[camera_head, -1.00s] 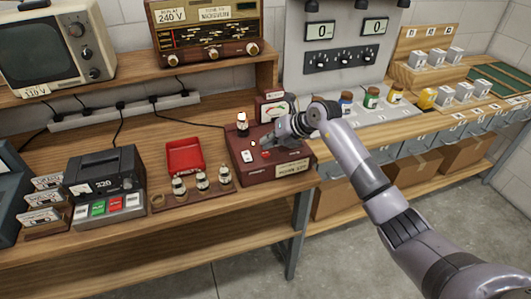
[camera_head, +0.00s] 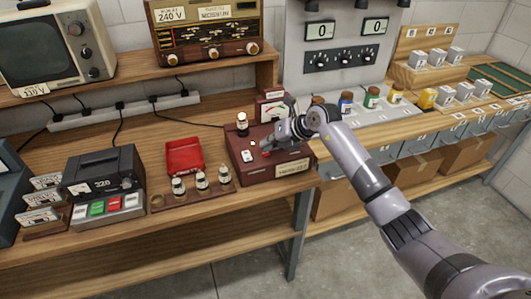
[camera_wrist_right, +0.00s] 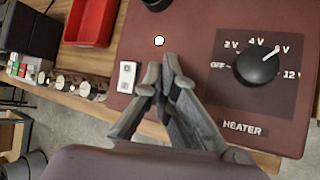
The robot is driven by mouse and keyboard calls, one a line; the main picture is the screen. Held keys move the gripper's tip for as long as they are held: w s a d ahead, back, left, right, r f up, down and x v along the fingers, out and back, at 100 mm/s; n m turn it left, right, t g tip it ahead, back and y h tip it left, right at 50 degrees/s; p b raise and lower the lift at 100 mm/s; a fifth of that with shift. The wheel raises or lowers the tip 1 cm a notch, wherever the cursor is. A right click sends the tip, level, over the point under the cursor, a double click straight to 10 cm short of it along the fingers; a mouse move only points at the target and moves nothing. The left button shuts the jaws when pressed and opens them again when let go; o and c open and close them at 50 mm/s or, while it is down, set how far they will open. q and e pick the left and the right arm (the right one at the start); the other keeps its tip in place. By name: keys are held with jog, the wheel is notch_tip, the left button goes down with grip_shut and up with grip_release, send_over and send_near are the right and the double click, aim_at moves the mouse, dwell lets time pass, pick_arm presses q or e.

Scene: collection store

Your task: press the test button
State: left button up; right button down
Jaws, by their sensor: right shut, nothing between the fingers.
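The tester is a maroon box (camera_head: 262,174) on the bench, with a meter (camera_head: 272,107) at its back. It fills much of the right wrist view (camera_wrist_right: 190,25). A small red part (camera_head: 266,154), perhaps the test button, shows beside my right fingertips in the head view. It is not visible in the wrist view, where the fingers cover part of the panel. My right gripper (camera_wrist_right: 161,72) is shut and empty over the panel, beside a white rocker switch (camera_wrist_right: 126,77). Whether it touches the panel, I cannot tell. My left gripper is out of view.
A heater knob (camera_wrist_right: 257,63) stands right of the fingers, and a small white round part (camera_wrist_right: 159,41) lies beyond them. A dark-topped tube (camera_head: 242,123) stands on the box. A red tray (camera_head: 185,157) and a rack with several small bottles (camera_head: 201,181) are at left.

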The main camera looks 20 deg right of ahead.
jog(key=shift+f, duration=0.3)
jog(key=shift+r, duration=0.15)
dwell(0.3)
jog(key=shift+r+p, duration=0.6)
jog(key=shift+r, duration=0.2)
notch_tip(320, 180, up, 5)
jog(key=p, duration=0.3)
jog(key=shift+p, duration=0.4)
